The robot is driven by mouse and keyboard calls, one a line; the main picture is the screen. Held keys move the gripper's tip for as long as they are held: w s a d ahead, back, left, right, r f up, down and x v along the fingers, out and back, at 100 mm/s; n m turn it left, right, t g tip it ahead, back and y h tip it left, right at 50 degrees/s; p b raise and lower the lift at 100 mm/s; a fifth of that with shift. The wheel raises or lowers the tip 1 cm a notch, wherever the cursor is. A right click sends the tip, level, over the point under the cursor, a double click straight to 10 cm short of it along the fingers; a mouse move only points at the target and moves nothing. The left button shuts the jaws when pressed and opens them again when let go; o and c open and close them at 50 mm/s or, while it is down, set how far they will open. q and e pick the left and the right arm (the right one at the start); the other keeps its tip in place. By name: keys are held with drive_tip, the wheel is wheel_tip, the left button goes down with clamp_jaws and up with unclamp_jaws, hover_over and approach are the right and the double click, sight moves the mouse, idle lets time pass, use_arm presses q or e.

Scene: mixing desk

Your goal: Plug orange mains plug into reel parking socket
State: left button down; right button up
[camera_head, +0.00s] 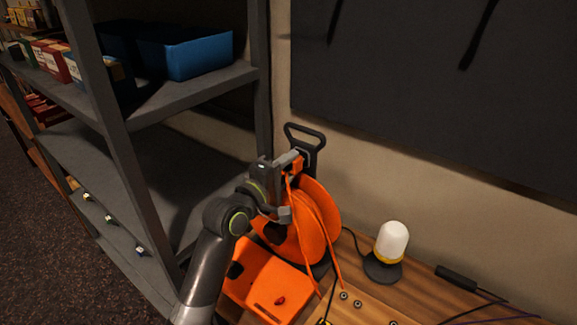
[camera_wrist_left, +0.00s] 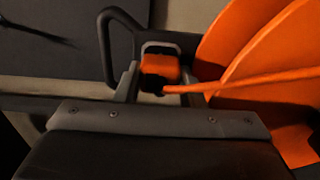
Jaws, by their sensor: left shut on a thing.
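The orange cable reel (camera_head: 316,222) stands upright on the wooden desk, with a black loop handle (camera_head: 305,131) on top; the handle also shows in the left wrist view (camera_wrist_left: 103,40). My left gripper (camera_head: 289,164) is at the top of the reel, just below the handle. It is shut on the orange mains plug (camera_wrist_left: 158,66), which shows between the fingers in the left wrist view. An orange cable (camera_wrist_left: 235,83) runs from the plug to the right, past the reel. The parking socket is not clearly visible; I cannot tell whether the plug is in it. My right gripper is not in view.
An orange box (camera_head: 268,283) lies in front of the reel. A white-domed lamp (camera_head: 392,243) stands to the right on the desk. A grey shelf unit (camera_head: 205,92) with a blue bin (camera_head: 188,52) rises at left. A dark panel (camera_head: 430,85) hangs on the wall behind.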

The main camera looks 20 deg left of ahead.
use_arm(q)
drive_tip(key=shift+p, duration=0.45)
idle(0.4)
drive_tip(key=shift+w+d, duration=0.2)
drive_tip(key=shift+w, duration=0.35)
idle(0.4)
drive_tip(key=c, duration=0.9)
unclamp_jaws()
drive_tip(key=shift+o, duration=0.2)
drive_tip(key=shift+f, duration=0.1)
drive_tip(key=shift+f, duration=0.1)
drive_tip(key=shift+s, duration=0.1)
drive_tip(key=shift+s+a+f, duration=0.1)
drive_tip(key=shift+s, duration=0.1)
drive_tip(key=b+v, duration=0.2)
drive_tip(key=v, duration=1.5)
drive_tip(key=shift+r, duration=0.45)
drive_tip(key=shift+w, duration=0.1)
